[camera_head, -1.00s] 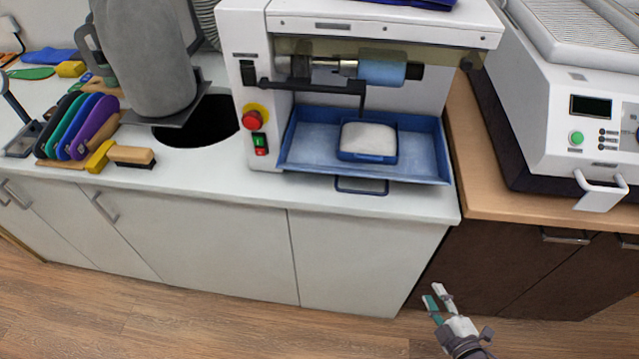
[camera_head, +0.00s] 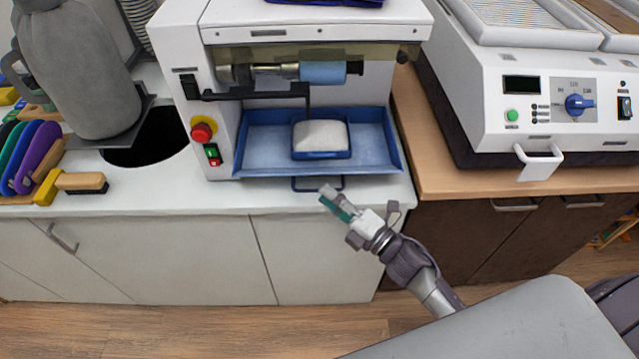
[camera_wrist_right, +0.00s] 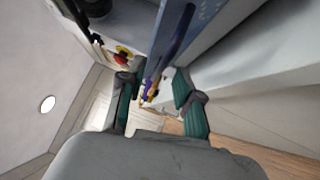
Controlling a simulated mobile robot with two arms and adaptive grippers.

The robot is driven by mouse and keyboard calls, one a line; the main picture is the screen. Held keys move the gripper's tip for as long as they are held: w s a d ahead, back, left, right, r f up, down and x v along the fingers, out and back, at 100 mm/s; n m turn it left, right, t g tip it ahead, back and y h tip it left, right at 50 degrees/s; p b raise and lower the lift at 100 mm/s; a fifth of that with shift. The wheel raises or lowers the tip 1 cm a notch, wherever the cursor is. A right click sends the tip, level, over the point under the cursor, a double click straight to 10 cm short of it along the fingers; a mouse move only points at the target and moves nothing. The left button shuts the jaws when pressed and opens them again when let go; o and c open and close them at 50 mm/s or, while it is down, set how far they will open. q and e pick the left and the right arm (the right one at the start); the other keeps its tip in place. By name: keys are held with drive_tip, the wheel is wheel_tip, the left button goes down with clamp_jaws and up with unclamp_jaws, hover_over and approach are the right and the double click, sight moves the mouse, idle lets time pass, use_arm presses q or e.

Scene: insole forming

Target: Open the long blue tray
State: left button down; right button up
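The long blue tray (camera_head: 262,152) sits in the lower opening of the white machine, its front rim near the counter edge. Its dark handle (camera_head: 300,185) sticks out at the front. A small blue container (camera_head: 322,155) with pale content sits in the tray. My right gripper (camera_head: 333,203) is just in front of and below the handle, fingers toward it. In the right wrist view the fingers (camera_wrist_right: 158,80) are apart, with the dark blue handle bar (camera_wrist_right: 174,42) ahead of the gap; contact cannot be told. The tray's blue side (camera_wrist_right: 207,15) is at the top. My left gripper is not seen.
The white machine (camera_head: 217,40) has a red button (camera_head: 203,130) beside the tray. A white device (camera_head: 480,110) with a handle is at the right. Floor space before the cabinets is clear.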

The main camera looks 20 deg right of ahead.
drive_tip(key=shift+x, duration=1.6)
clamp_jaws()
